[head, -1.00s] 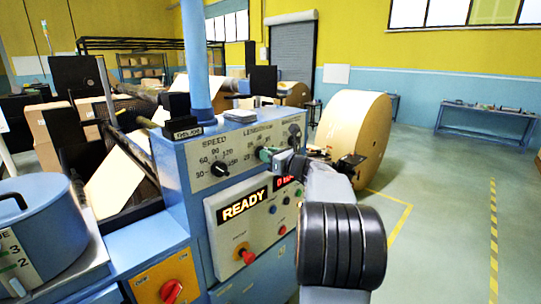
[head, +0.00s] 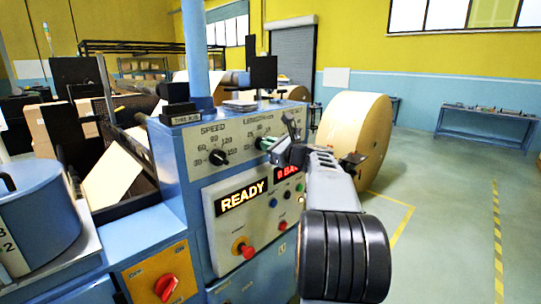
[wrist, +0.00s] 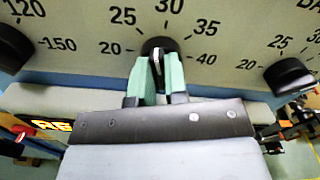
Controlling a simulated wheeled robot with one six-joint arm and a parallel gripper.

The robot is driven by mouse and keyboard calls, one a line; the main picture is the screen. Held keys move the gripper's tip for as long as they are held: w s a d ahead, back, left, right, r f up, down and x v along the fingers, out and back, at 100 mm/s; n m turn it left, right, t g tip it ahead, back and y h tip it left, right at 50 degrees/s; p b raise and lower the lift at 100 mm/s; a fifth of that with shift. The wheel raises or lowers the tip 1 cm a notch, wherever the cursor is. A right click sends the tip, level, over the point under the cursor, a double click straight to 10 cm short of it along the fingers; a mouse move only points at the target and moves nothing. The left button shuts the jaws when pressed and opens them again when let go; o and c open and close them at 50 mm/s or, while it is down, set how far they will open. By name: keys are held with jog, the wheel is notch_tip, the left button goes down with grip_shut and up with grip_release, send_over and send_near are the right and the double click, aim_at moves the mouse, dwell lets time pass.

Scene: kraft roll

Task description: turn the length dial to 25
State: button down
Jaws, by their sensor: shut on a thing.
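The length dial (wrist: 152,46) is a black knob on the grey panel, below a printed scale from 20 to 40. My gripper (wrist: 158,68) has green fingers, shut on the dial from both sides in the wrist view. A pale line on the knob points up, near 30, but the fingers partly cover it and I cannot read the exact setting. In the head view my gripper (head: 266,143) is at the panel under the LENGTH label, and it hides most of the dial.
The speed dial (head: 218,157) is left of the length dial. Another black knob (wrist: 289,77) is close on the right. Below are a READY display (head: 243,197), small buttons and a red knob (head: 247,251). A large paper roll (head: 355,135) stands behind; open floor lies right.

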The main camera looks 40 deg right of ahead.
jog(key=shift+a+f+n+b, duration=0.1)
jog(key=shift+f+n+b, duration=0.05)
jog(key=shift+n+b, duration=2.35)
jog(key=c, duration=1.1)
grip_release()
jog(key=shift+c, duration=0.2)
jog(key=shift+s, duration=0.1)
jog(key=s+d+b, duration=0.2)
jog(key=s+b, duration=0.1)
jog(key=s, duration=1)
jog(key=shift+s+d, duration=0.2)
jog(key=shift+s, duration=0.05)
